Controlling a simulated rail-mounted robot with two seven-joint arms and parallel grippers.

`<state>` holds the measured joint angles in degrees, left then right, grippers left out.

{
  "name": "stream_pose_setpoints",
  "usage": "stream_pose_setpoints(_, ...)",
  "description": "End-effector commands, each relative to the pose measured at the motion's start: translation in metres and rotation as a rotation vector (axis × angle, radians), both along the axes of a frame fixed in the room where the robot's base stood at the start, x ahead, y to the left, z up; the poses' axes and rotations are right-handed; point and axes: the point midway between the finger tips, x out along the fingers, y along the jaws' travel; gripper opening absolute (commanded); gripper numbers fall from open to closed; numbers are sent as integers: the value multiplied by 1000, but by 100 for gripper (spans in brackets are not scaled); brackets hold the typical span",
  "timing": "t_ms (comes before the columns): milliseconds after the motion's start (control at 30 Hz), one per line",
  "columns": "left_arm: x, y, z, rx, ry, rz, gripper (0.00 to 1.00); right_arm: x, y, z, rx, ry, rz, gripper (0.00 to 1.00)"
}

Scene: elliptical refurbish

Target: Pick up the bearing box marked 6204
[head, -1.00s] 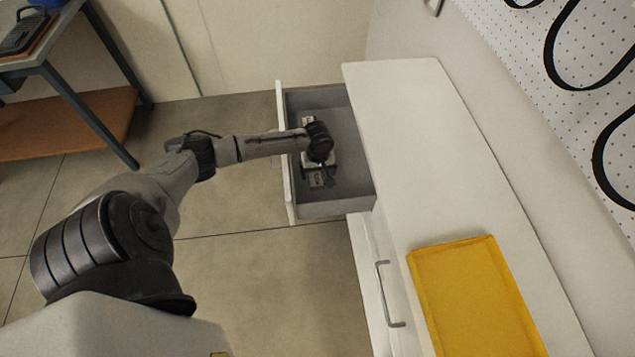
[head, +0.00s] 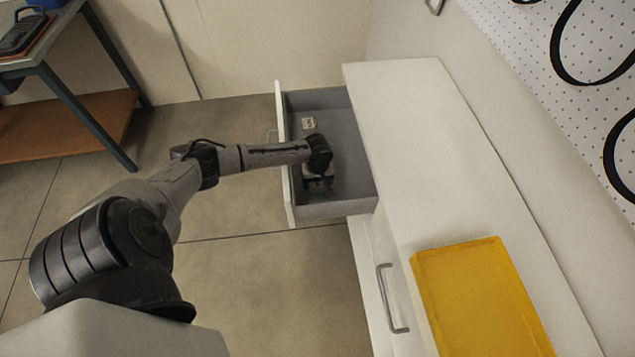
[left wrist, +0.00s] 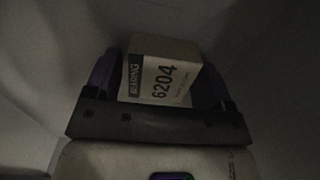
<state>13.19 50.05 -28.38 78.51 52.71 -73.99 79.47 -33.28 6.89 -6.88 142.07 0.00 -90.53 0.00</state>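The bearing box marked 6204 (left wrist: 163,82) shows in the left wrist view, pale with a white label reading "BEARING 6204". It lies between the two purple fingers of my left gripper (left wrist: 160,88), which stand wide apart on either side of it. Whether the fingers touch the box is too dark to tell. In the head view my left gripper (head: 318,184) points down inside the open drawer (head: 347,130) and hides the box. My right gripper is in neither view.
Another small pale box (head: 309,123) lies in the drawer's far part. The drawer's front panel (head: 286,195) and side walls surround my gripper. A white cabinet top (head: 420,150) stands to the right, with a yellow tray (head: 480,300) on it. A workbench (head: 60,75) is at the far left.

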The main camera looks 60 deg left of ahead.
Motion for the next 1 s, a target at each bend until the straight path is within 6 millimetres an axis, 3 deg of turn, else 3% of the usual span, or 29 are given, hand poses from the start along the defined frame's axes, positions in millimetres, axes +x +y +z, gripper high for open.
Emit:
stream_pose_setpoints(67, 0, 0, 0, 0, 0, 0, 68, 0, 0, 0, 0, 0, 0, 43)
stream_pose_setpoints(433, 0, 0, 0, 0, 0, 0, 33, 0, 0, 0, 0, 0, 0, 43)
stream_pose_setpoints(733, 0, 0, 7, 1, -1, 0, 33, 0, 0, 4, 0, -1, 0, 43)
stream_pose_setpoints(1000, 0, 0, 53, 0, 0, -1, 33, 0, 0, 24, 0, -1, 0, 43)
